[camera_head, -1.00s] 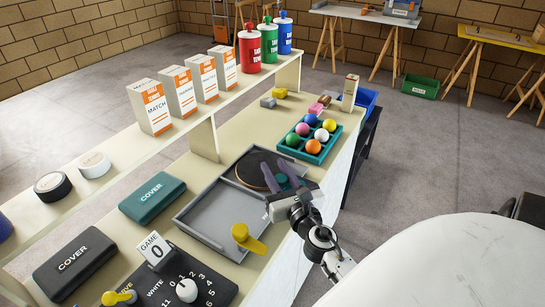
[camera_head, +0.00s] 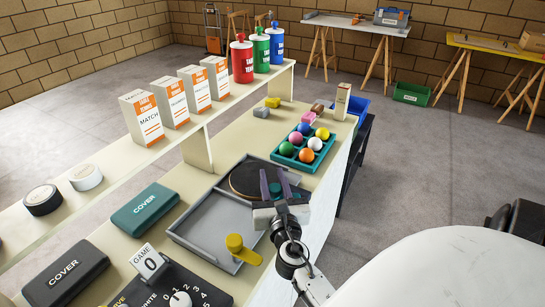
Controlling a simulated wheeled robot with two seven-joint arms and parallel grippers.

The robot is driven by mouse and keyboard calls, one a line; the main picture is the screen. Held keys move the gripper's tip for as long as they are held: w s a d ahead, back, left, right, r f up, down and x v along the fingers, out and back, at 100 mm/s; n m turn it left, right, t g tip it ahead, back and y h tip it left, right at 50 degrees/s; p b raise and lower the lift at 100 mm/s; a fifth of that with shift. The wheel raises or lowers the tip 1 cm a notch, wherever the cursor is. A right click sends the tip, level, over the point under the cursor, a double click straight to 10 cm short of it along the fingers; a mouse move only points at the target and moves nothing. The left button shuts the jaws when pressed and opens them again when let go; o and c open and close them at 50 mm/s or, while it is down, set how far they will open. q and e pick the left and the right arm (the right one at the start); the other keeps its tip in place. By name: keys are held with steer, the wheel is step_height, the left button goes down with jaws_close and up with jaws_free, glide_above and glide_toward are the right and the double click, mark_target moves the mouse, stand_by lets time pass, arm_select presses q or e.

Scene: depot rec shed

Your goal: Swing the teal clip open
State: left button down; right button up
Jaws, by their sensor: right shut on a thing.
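The teal clip (camera_head: 276,189) is at the right side of the grey tray, over the edge of a dark round paddle (camera_head: 245,181). It is mostly hidden between the fingers of my right gripper (camera_head: 274,180), which is shut on it. How far the clip is turned is hard to tell. The grey tray (camera_head: 215,222) lies on the bench; its near compartment is empty. A yellow clip (camera_head: 236,244) stands at the tray's near right corner. My left gripper is not in view.
A teal ball tray (camera_head: 283,150) with several coloured balls stands just behind the grey tray. A teal cover case (camera_head: 145,211) and a scoreboard (camera_head: 205,290) lie to the left and front. A raised shelf (camera_head: 115,160) runs along the bench's left side.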

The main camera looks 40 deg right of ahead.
steer(key=o, duration=1.1)
steer(key=shift+c, duration=0.2)
steer(key=shift+r+p, duration=0.3)
steer(key=shift+r, duration=0.1)
step_height(320, 180, up, 3)
steer(key=shift+f+p, duration=0.1)
steer(key=shift+p, duration=0.8)
step_height(320, 180, up, 6)
steer(key=shift+r+b, duration=0.25)
steer(key=shift+b, duration=0.05)
